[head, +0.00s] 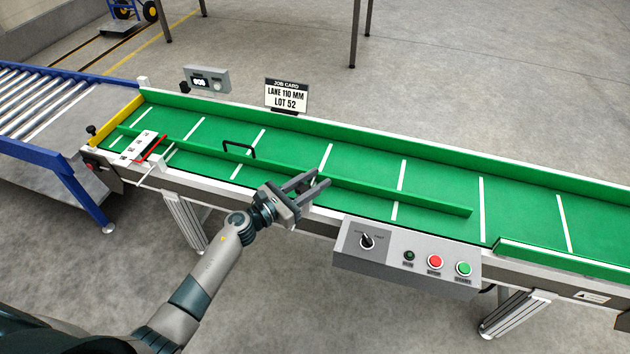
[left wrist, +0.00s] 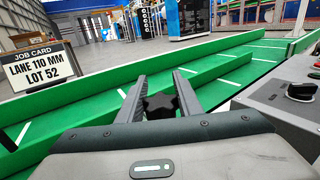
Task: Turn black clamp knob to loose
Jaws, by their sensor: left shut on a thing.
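My left gripper (head: 321,178) reaches over the near edge of the green conveyor, beside the long green guide rail (head: 390,193). In the left wrist view a black clamp knob (left wrist: 160,106) sits between the two grey fingers, and the gripper is shut on it. In the head view this knob is hidden by the gripper. Another black knob (head: 91,130) shows at the far left end of the conveyor, away from my gripper. Whether the held knob is tight or loose cannot be seen. My right gripper is not in view.
A control box (head: 405,255) with a black selector and red and green buttons hangs on the near side, right of my gripper. A job card (head: 286,96) reading LANE 110 MM LOT 52 stands behind. A black handle (head: 240,147) and white scale plate (head: 138,147) are left.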

